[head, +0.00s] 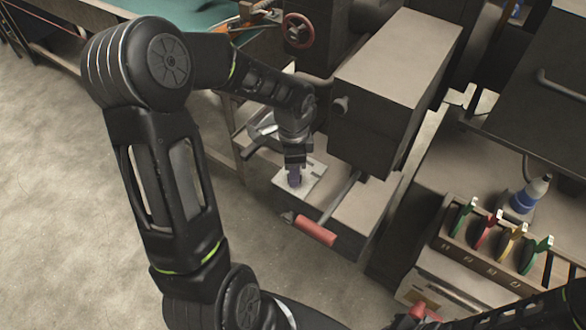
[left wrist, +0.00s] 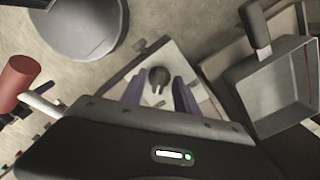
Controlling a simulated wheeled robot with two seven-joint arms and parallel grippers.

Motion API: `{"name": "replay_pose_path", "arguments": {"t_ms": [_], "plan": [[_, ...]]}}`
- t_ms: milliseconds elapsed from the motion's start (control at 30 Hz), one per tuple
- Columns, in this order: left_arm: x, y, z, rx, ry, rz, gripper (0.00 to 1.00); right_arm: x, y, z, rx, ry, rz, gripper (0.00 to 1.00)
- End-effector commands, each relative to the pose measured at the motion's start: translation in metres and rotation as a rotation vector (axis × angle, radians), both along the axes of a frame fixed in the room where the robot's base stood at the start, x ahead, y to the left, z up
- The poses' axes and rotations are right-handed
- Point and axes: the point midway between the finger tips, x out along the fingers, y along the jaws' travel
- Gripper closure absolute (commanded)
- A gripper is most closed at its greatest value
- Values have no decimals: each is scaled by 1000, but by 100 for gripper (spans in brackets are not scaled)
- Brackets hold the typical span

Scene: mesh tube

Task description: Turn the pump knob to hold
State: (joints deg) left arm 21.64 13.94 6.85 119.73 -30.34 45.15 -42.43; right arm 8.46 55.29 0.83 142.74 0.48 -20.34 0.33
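The pump knob (left wrist: 157,75) is a small dark round knob with a notched pointer. It sits on a pale panel (left wrist: 172,58), which also shows in the head view (head: 312,181). My left gripper (head: 294,180) points down at this panel and hides the knob in the head view. In the left wrist view its two purple fingers (left wrist: 159,79) are apart, one on each side of the knob, with gaps visible between them and it. Any marking on the panel is too small to read. My right arm shows partly at the lower right; its fingers cannot be made out.
A red-handled lever (head: 315,230) sticks out just in front of the panel. A large grey box (head: 395,60) stands close to the right of my left wrist. A red handwheel (head: 298,30) is behind. A rack with coloured tabs (head: 495,245) and a blue-white bottle (head: 528,195) are at right.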

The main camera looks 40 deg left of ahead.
Motion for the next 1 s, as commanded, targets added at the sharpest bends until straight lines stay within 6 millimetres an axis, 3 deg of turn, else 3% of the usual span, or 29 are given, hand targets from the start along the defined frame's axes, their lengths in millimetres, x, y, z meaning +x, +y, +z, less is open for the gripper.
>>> {"name": "replay_pose_path", "arguments": {"t_ms": [233, 667, 1000], "plan": [[0, 0, -1, 0, 0, 0, 64, 0, 0, 0, 0, 0, 0, 100], [0, 0, 0, 0, 0, 0, 100, 0, 0, 0, 0, 0, 0, 100], [0, 0, 0, 0, 0, 0, 100, 0, 0, 0, 0, 0, 0, 100]]}}
